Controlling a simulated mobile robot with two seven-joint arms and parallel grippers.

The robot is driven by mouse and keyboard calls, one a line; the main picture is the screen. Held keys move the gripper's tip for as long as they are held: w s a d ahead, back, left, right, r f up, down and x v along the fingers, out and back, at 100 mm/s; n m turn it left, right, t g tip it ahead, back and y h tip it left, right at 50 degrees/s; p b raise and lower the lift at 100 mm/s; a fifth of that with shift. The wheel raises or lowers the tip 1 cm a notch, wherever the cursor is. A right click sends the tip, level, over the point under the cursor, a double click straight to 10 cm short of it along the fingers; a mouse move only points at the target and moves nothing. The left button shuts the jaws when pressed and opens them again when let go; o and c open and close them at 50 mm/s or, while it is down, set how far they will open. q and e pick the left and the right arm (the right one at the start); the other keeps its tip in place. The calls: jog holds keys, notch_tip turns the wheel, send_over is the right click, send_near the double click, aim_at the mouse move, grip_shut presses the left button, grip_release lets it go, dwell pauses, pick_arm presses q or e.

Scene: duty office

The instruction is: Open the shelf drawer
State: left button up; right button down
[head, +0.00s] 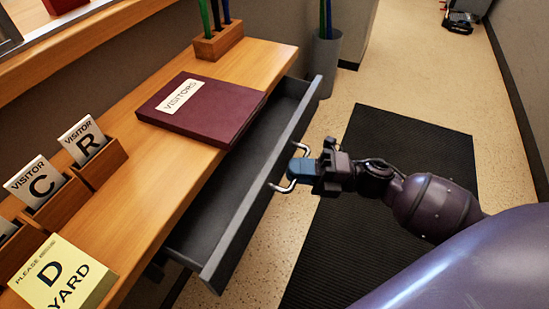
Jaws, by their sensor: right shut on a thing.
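The shelf drawer (245,207) is a dark grey drawer under the wooden shelf (160,185). It stands pulled out, and its empty inside shows along most of its length. A silver bar handle (281,187) sits on its front face. My right gripper (303,168) reaches in from the right and is shut on the middle of the handle, hiding that part of it. My left gripper is not in view.
A maroon visitors book (215,110) lies on the shelf above the drawer. Visitor cards in wooden holders (100,163) and a yellow card block (60,278) stand at the left. A pen block (218,42) is at the back. A grey bin (325,65) stands beyond the drawer. A black mat (400,130) covers floor at right.

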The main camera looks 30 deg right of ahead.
jog(key=s+d+p, duration=0.1)
jog(key=s+d, duration=0.4)
jog(key=s, duration=0.1)
jog(key=shift+s+d+p, duration=0.15)
jog(key=shift+s+p, duration=0.15)
jog(key=shift+s, duration=0.05)
jog(key=c, duration=1.4)
grip_release()
jog(key=shift+c, duration=0.2)
jog(key=v, duration=1)
jog(key=shift+s+d, duration=0.2)
jog(key=shift+d, duration=0.15)
jog(key=shift+f, duration=0.1)
